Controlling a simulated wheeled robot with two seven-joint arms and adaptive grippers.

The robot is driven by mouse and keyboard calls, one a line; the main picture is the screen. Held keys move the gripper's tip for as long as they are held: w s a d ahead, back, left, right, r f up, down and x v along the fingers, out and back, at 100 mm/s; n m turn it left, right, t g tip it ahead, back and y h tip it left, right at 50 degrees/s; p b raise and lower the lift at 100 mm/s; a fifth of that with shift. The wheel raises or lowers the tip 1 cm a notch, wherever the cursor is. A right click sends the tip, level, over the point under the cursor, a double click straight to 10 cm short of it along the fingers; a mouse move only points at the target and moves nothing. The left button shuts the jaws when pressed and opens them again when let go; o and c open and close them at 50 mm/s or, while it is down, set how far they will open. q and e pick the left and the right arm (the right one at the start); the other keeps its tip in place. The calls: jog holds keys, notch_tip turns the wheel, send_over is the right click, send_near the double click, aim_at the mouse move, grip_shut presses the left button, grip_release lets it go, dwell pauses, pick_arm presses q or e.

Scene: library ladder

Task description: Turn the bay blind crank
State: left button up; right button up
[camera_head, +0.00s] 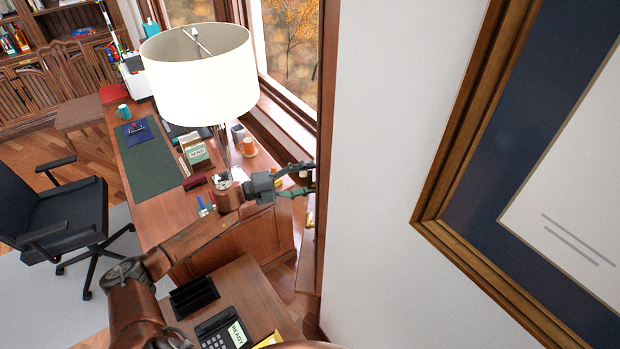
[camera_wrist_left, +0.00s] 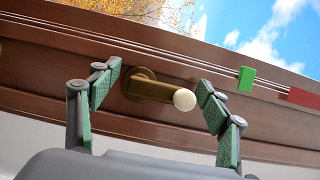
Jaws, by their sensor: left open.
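The blind crank (camera_wrist_left: 152,88) shows in the left wrist view as a brass arm on a round brass mount, fixed to the brown wooden window frame. A white ball knob (camera_wrist_left: 184,100) is at its right end. My left gripper (camera_wrist_left: 160,88) is open, with one green-padded finger on each side of the crank; it does not hold it. In the head view my left gripper (camera_head: 298,180) reaches the wood by the window's edge, and I cannot make out the crank there. My right gripper is in neither view.
A desk (camera_head: 165,212) with a large white lampshade (camera_head: 200,78) stands left of my arm. A framed picture (camera_head: 450,170) hangs at right. A green marker (camera_wrist_left: 246,79) and red block (camera_wrist_left: 302,97) sit along the cords.

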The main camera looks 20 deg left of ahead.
pick_arm(q)
jog(key=v, duration=1.1)
jog(key=shift+s+a, duration=0.15)
